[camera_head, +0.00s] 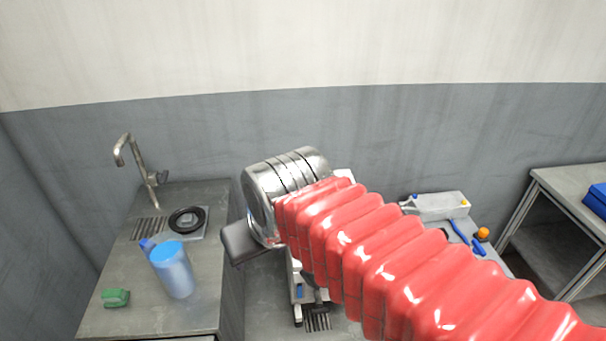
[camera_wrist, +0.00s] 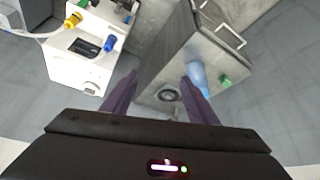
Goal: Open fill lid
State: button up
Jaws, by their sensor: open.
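I cannot pick out the fill lid for sure in either view. A white machine (camera_wrist: 85,62) with a dark display, a round dial, a yellow fitting (camera_wrist: 73,20) and a blue fitting (camera_wrist: 109,43) is at the upper left of the wrist view. In the head view my arm hides most of it, and a part of the white machine (camera_head: 296,283) shows below my wrist. My gripper (camera_wrist: 160,92) is open and empty, its two dark fingers apart above the counters. In the head view a dark part of it shows, and the fingertips are hidden.
A grey sink counter (camera_head: 205,288) stands at left with a faucet (camera_head: 152,185), a black ring (camera_head: 187,220), a blue jug (camera_head: 172,270) and a green item (camera_head: 116,298). A grey-white tray (camera_head: 436,206) lies right of my arm. A shelf table (camera_head: 570,185) stands far right.

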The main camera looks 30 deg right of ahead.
jog(key=w+d+m+g+h, duration=0.1)
jog(key=w+d+m, duration=0.3)
jog(key=w+d, duration=2)
jog(key=shift+d+f+m+g+h, duration=0.3)
jog(key=shift+d, duration=0.5)
jog(key=shift+w+f, duration=0.1)
jog(key=shift+f, duration=0.05)
jog(key=x, duration=1.3)
jog(key=shift+w+f, duration=0.2)
